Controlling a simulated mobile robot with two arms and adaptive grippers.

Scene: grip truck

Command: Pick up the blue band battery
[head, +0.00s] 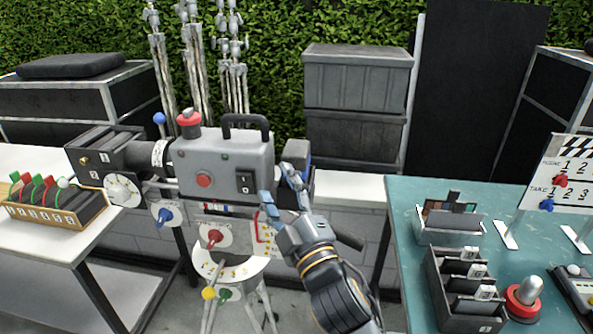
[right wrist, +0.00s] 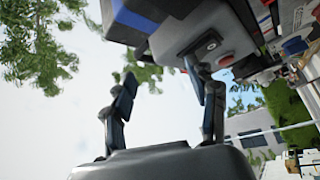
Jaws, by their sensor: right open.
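A dark block with a blue band, the battery (head: 296,151), sits at the right side of the grey camera box (head: 222,160) in the head view. Its lower part is hidden behind my right gripper (head: 277,192), which is open and empty just in front of and below it. In the right wrist view, the blue band (right wrist: 143,17) shows at the top, next to a grey block with a round fitting. My right gripper's fingers (right wrist: 159,84) stand apart with sky between them; one fingertip is close to the grey block, and I cannot tell whether it touches. My left gripper is not in view.
A green table (head: 408,215) on the right holds a dark slotted rack (head: 462,290), a red-based knob (head: 524,299) and a clapperboard. A white table (head: 30,160) with colored levers stands at left. Dark crates (head: 357,80) stand behind. The camera box rests on a tripod.

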